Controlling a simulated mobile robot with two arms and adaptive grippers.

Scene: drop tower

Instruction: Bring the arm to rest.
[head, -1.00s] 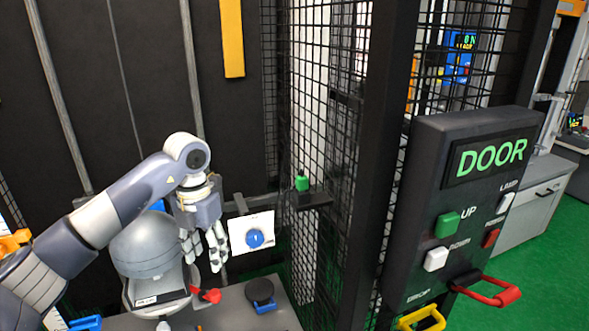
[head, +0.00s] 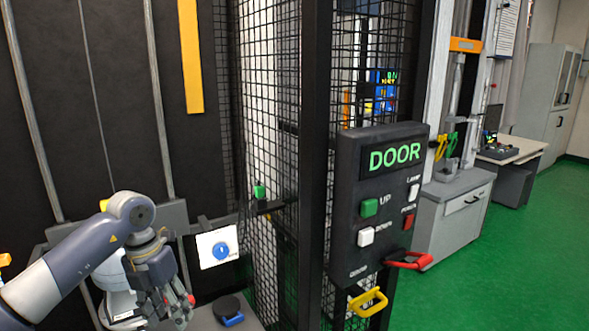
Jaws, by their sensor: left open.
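My left arm comes in from the lower left of the head view. My left gripper (head: 172,306) hangs from it with its fingers pointing down. It is open, and I see nothing between the fingers. It is in front of a grey and white machine (head: 117,300), which the arm partly hides. My right gripper is not in view.
A white card with a blue knob (head: 217,247) is right of the arm. A black mesh cage (head: 262,150) stands beyond it. The DOOR panel (head: 385,190) has buttons, a red handle (head: 408,260) and a yellow handle (head: 368,301). Green floor (head: 500,250) is clear at right.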

